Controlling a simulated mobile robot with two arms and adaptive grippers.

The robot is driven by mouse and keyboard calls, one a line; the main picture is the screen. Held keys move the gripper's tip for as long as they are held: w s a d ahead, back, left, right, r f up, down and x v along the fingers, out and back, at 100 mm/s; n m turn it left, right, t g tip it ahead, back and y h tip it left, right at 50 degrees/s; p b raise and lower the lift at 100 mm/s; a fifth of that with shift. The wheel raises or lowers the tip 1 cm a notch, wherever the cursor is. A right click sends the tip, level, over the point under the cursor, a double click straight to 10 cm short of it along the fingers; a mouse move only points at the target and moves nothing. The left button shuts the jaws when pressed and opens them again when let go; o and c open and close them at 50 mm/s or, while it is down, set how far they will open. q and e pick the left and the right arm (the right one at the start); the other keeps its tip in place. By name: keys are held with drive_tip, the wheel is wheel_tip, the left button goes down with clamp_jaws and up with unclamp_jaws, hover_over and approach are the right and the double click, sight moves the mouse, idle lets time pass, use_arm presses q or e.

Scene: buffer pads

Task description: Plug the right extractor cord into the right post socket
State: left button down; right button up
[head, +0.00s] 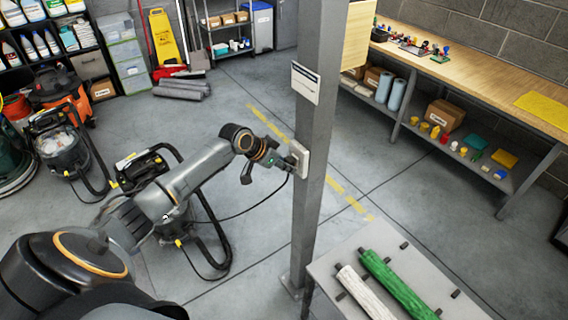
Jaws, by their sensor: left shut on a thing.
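The grey steel post (314,120) stands upright in the middle of the head view. A pale socket box (303,158) is fixed to its left face. My left gripper (282,163) is at the socket box, shut on the plug end of a cord. The plug is mostly hidden by the fingers, and I cannot tell whether it is inside the socket. The black cord (250,208) hangs from the gripper in a curve down to the right extractor (150,167), partly hidden behind my left arm. My right gripper is not in view.
Another extractor (62,150) stands at the far left. A grey table (405,265) with a green roll (397,284) and a white roll (362,291) is at the lower right. A workbench (480,65) lines the right wall. A yellow wet-floor sign (163,38) stands at the back.

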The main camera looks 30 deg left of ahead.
use_arm(q)
drive_tip(key=shift+w, duration=0.15)
idle(0.3)
drive_tip(key=c, duration=0.9)
unclamp_jaws()
drive_tip(key=shift+o, duration=0.2)
drive_tip(key=v, duration=1.2)
